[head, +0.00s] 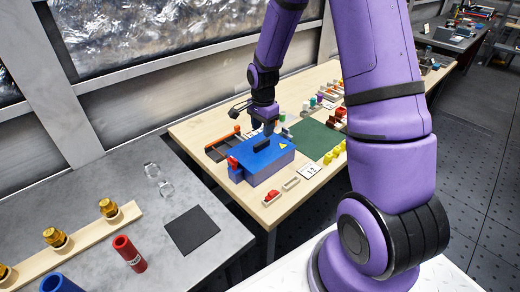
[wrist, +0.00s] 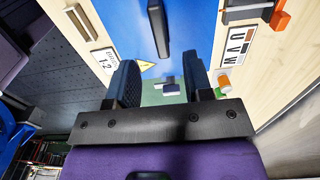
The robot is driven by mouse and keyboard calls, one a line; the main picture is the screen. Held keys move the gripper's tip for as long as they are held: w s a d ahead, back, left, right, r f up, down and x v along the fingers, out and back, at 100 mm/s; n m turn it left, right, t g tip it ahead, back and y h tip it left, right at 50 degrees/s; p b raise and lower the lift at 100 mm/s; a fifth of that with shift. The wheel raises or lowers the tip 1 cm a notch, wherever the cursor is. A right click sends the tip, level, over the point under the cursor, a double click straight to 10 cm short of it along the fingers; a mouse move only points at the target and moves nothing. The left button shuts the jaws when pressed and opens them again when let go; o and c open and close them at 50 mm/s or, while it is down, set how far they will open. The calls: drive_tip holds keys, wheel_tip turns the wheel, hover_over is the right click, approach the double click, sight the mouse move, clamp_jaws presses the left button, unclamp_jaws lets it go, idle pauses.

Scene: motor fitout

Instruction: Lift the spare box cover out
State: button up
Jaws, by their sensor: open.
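A blue box (head: 266,174) stands on the wooden table with a flat blue cover (head: 246,149) on top. The cover has a dark bar handle (head: 263,146) and a yellow warning triangle (head: 283,146). In the wrist view the handle (wrist: 158,28) stands on the blue cover (wrist: 190,25), beyond the fingertips and roughly in line with the gap between them. My gripper (head: 268,128) is just above the cover by the handle. In the wrist view my gripper (wrist: 162,72) is open, with nothing between its fingers. Whether a finger touches the cover cannot be told.
A red part (head: 233,163) sits at the box's left end. A green mat (head: 316,138), yellow parts (head: 333,155) and a "1-2" label (head: 309,171) lie to the right. A small tray with a red piece (head: 271,196) is in front. A grey bench (head: 190,270) holds other parts.

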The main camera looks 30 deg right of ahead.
sight(262, 142)
drive_tip(key=shift+a+f, duration=0.15)
drive_tip(key=shift+f, duration=1.55)
drive_tip(key=shift+a+f, duration=0.1)
drive_tip(key=shift+f, duration=1.6)
clamp_jaws()
